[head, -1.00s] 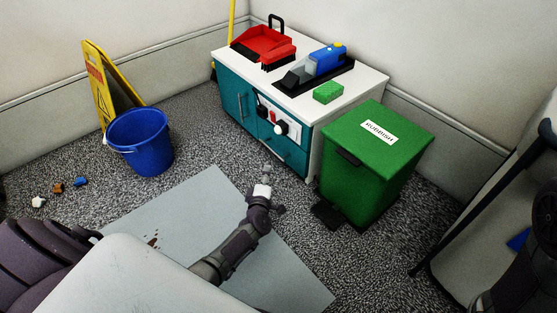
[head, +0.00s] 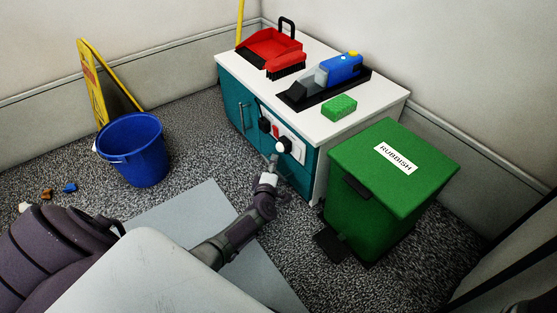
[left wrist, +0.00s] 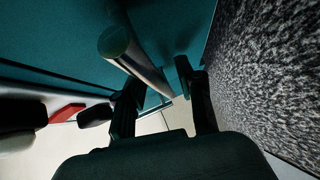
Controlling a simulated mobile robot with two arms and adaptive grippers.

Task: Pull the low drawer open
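The low drawer (head: 301,177) is the teal front at the lower right of the white-topped cabinet (head: 317,85), partly hidden behind my left arm. It looks closed. My left gripper (head: 275,160) is up against the cabinet front, small in the head view. In the left wrist view, a round metal handle bar (left wrist: 140,66) stands out from a teal front (left wrist: 165,25). The two dark fingers of my left gripper (left wrist: 165,95) are apart, with the far part of the bar between them. I cannot tell whether they touch it. My right gripper is not in view.
A green rubbish bin (head: 385,190) with a pedal stands close right of the cabinet. A blue bucket (head: 135,150) and a yellow sign (head: 93,85) are on the left. A dustpan (head: 268,48), brush, handheld vacuum and green sponge (head: 339,107) lie on top. A grey mat (head: 195,205) lies in front.

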